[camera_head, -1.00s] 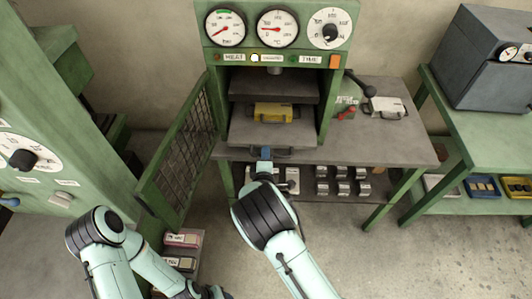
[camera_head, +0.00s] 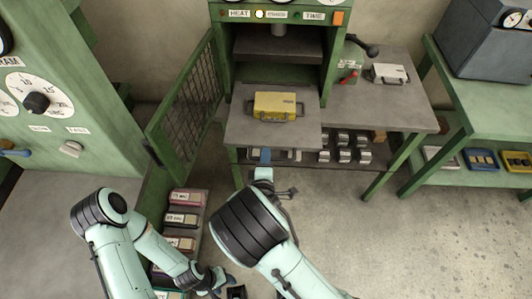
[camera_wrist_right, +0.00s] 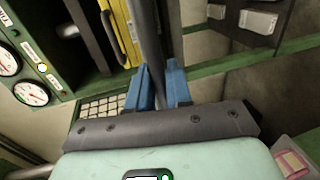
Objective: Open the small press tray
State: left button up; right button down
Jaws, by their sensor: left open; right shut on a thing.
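The small press tray (camera_head: 245,130) is a grey plate sticking out of the front of the green press (camera_head: 335,70), with a yellow mold (camera_head: 278,106) lying on it. My right gripper (camera_head: 263,160) is at the tray's front edge. In the right wrist view its blue fingers (camera_wrist_right: 160,85) are shut on a dark bar at the tray's front, and the yellow mold's side shows beyond. My left gripper (camera_head: 222,283) is low, in front of the press and well apart from the tray. It is open and empty.
The press's mesh door (camera_head: 185,100) stands open on the left. A shelf below holds several metal blocks (camera_head: 343,148). A light metal case (camera_head: 388,73) sits on the side table. Labelled boxes (camera_head: 182,218) stand in a rack near my left arm.

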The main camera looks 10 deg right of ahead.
jog(key=shift+s, duration=0.1)
jog(key=c, duration=1.2)
grip_release()
jog(key=v, duration=1.3)
jog(key=shift+s, duration=0.2)
jog(key=shift+a, duration=0.1)
